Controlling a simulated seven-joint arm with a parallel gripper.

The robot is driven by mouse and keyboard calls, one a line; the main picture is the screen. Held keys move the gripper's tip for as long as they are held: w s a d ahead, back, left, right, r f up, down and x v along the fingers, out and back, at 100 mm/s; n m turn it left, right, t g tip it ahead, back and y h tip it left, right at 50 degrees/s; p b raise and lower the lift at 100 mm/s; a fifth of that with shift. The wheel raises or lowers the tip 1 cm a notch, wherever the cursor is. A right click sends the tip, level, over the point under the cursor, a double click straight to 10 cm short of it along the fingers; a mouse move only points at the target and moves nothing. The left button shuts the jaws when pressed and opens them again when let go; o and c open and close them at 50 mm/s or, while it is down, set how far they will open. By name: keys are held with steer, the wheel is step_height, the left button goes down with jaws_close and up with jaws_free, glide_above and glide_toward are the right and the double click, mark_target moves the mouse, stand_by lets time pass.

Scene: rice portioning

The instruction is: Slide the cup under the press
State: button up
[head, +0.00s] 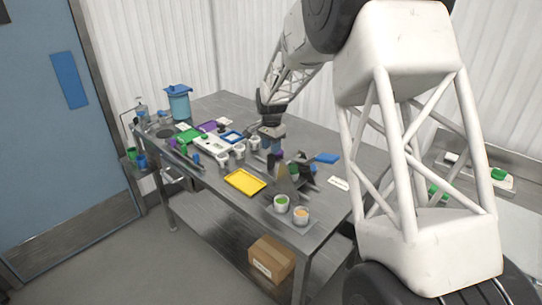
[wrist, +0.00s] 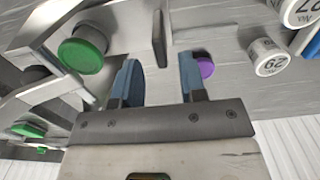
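My gripper (head: 272,147) is over the middle of the table, pointing down. In the wrist view its two blue fingers (wrist: 159,68) are apart, with no object between them. Small white numbered cups stand to its left in the head view, one of them a white cup (head: 240,151). In the wrist view a cup marked 29 (wrist: 268,58) and a cup marked 27 (wrist: 300,12) lie right of the fingers. Metal stands (head: 284,184) with coloured knobs are near my gripper; a green knob (wrist: 84,50) shows left of the fingers. I cannot tell which part is the press.
A yellow tray (head: 245,182) lies at the front edge. A cup with green contents (head: 281,204) and one with orange contents (head: 301,215) stand at the near corner. A purple knob (wrist: 206,67) is close beside the right finger. A blue container (head: 179,104) stands far left.

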mark_target(271, 155)
steer(key=shift+f, duration=2.1)
jaws_close()
